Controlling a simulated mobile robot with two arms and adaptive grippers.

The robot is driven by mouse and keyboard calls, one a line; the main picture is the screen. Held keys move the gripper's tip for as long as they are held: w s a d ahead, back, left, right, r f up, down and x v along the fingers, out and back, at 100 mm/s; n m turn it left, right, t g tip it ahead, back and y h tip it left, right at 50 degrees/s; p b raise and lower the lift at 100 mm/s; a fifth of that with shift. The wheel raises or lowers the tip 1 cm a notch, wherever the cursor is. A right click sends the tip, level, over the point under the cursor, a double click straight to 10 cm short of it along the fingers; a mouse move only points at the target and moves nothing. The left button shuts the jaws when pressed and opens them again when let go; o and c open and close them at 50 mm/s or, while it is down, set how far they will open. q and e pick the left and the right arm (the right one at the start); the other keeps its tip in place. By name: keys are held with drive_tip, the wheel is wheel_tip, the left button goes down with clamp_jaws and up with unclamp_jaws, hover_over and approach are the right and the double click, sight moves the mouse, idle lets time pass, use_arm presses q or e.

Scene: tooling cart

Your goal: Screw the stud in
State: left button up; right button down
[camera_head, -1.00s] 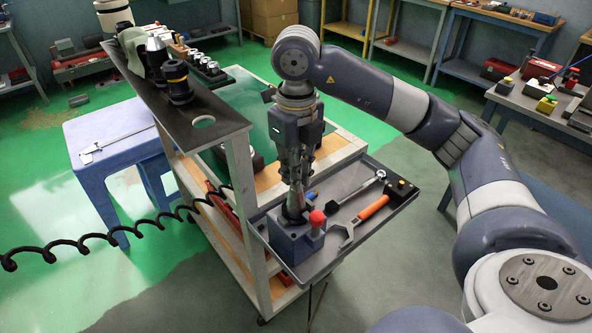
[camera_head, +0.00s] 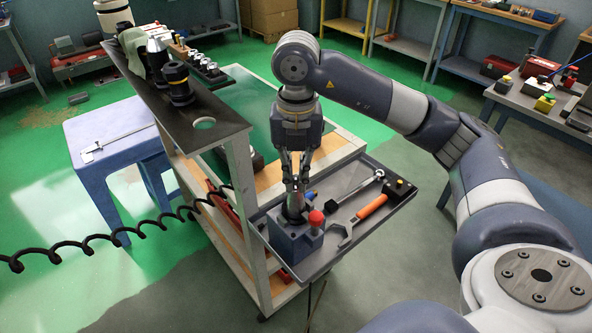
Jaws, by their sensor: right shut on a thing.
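My right gripper (camera_head: 295,183) points straight down over the tray at the cart's near end. It is shut on the stud, a small piece mostly hidden between the fingertips. Directly below is a tapered metal tool holder (camera_head: 295,208), upright in a blue-grey block fixture (camera_head: 290,240) with a red knob (camera_head: 316,219). The fingertips are right at the holder's top. I cannot tell how deep the stud sits in it. My left gripper is not in view.
The grey tray (camera_head: 362,217) also holds an orange-handled wrench (camera_head: 360,216) and a ratchet-like tool (camera_head: 355,190), just right of the fixture. A dark upper shelf (camera_head: 205,128) with tool holders stands to the left. A black coiled hose (camera_head: 140,232) hangs at left.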

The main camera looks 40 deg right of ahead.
drive_tip(key=shift+s+f+m, duration=0.15)
drive_tip(key=shift+f+m, duration=0.05)
drive_tip(key=shift+m, duration=0.5)
drive_tip(key=c, duration=1.6)
unclamp_jaws()
drive_tip(key=shift+a, duration=0.1)
